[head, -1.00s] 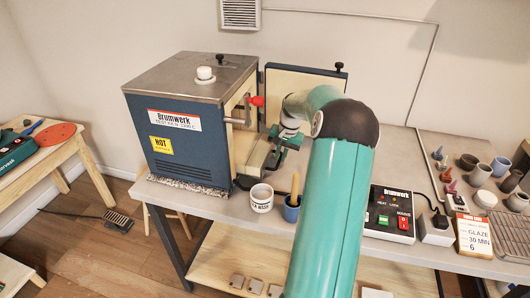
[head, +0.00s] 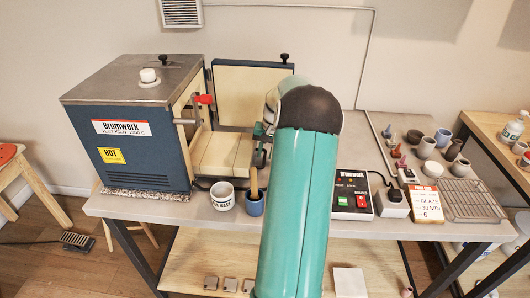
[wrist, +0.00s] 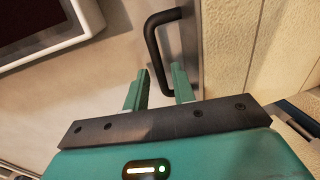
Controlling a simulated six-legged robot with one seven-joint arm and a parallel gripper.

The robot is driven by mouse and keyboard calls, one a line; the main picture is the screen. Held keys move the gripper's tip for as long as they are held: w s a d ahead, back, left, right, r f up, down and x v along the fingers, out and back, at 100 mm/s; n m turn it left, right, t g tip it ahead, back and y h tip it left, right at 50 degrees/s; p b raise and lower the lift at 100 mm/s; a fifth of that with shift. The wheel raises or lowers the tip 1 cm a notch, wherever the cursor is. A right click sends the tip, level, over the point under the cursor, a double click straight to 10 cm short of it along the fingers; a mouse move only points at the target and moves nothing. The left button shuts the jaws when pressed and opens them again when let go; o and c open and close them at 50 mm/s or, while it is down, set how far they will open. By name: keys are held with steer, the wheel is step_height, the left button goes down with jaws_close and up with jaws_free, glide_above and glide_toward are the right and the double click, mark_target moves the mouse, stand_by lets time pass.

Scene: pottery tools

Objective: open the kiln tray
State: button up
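The kiln (head: 140,120) is a blue-grey box with a steel top, at the left of the bench in the head view. Its tray (head: 221,152), cream slabs with a grey front, sticks out of the open right side. In the wrist view, the tray's dark front plate (wrist: 190,50) carries a black bar handle (wrist: 153,45). My gripper (wrist: 159,69) is open, its two teal fingers apart at the lower end of the handle. The handle's lower bend shows between the fingertips; I cannot tell whether they touch. In the head view my arm hides most of the gripper.
The kiln door (head: 266,95) stands open behind the tray. A white mug (head: 222,196) and a blue pot (head: 252,205) stand on the bench front. A control box (head: 351,194), glaze card (head: 426,203), wire rack (head: 470,200) and small pots are to the right.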

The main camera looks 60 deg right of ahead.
steer(key=shift+o, duration=0.3)
step_height(320, 180, up, 14)
steer(key=s+d, duration=0.1)
steer(key=s, duration=0.1)
steer(key=shift+f, duration=0.25)
steer(key=shift+s, duration=0.1)
stand_by(0.5)
